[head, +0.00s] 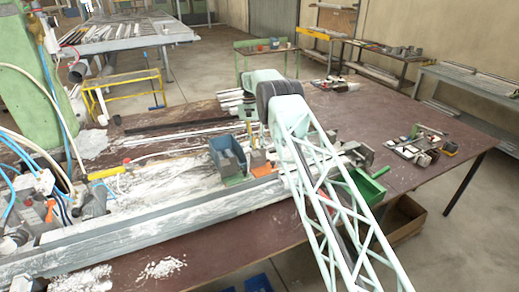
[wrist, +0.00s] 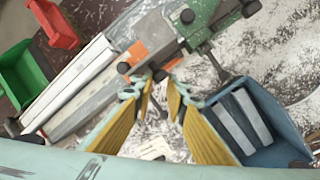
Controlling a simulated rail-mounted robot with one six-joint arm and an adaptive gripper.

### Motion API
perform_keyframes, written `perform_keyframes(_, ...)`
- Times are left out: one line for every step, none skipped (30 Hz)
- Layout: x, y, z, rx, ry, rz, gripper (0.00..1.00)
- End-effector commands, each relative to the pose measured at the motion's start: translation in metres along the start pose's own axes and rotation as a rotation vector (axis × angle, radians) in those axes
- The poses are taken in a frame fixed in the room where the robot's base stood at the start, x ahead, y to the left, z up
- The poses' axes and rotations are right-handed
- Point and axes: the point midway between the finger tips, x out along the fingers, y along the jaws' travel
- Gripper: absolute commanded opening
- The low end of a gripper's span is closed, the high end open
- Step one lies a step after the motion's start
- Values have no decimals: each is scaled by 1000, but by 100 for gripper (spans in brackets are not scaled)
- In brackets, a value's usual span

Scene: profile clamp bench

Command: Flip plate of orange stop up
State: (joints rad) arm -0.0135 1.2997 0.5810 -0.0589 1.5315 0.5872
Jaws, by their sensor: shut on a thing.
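The orange stop (head: 262,170) sits at the profile clamp on the bench, just below my gripper (head: 256,155) in the head view, partly hidden by it. In the wrist view the orange stop (wrist: 138,50) shows as orange patches beside grey and green clamp parts with dark knobs. The yellow-padded fingers of my gripper (wrist: 162,82) point at it from below, with their tips close around a small part at its lower edge. My gripper is shut on that part, which looks like the stop's plate. The exact contact is too small to see.
A blue bin (head: 228,156) with grey pieces stands close to my gripper; it also shows in the wrist view (wrist: 283,108). A green bin (head: 367,186) and a red bin (wrist: 52,22) lie nearby. The long grey profile (head: 150,238) runs along the bench.

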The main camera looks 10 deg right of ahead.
Motion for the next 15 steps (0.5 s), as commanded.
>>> perform_keyframes(0, -14, 2, -7, 9, -16, 0)
perform_keyframes(0, -14, 2, -7, 9, -16, 0)
perform_keyframes(-1, -14, 2, -7, 10, -17, 0)
perform_keyframes(-1, -14, 2, -7, 10, -17, 0)
perform_keyframes(-1, -14, 2, -7, 10, -17, 0)
perform_keyframes(-2, -14, 2, -7, 11, -17, 0)
perform_keyframes(-2, -14, 2, -7, 11, -17, 0)
perform_keyframes(-2, -14, 2, -7, 11, -18, 0)
perform_keyframes(-3, -14, 2, -7, 11, -18, 18)
perform_keyframes(-3, -14, 2, -7, 11, -18, 20)
perform_keyframes(-3, -14, 2, -7, 11, -18, 23)
perform_keyframes(-3, -13, 1, -7, 11, -17, 27)
perform_keyframes(-3, -13, 1, -6, 11, -17, 27)
perform_keyframes(-3, -13, 1, -6, 10, -17, 27)
perform_keyframes(-3, -12, 2, -6, 10, -17, 27)
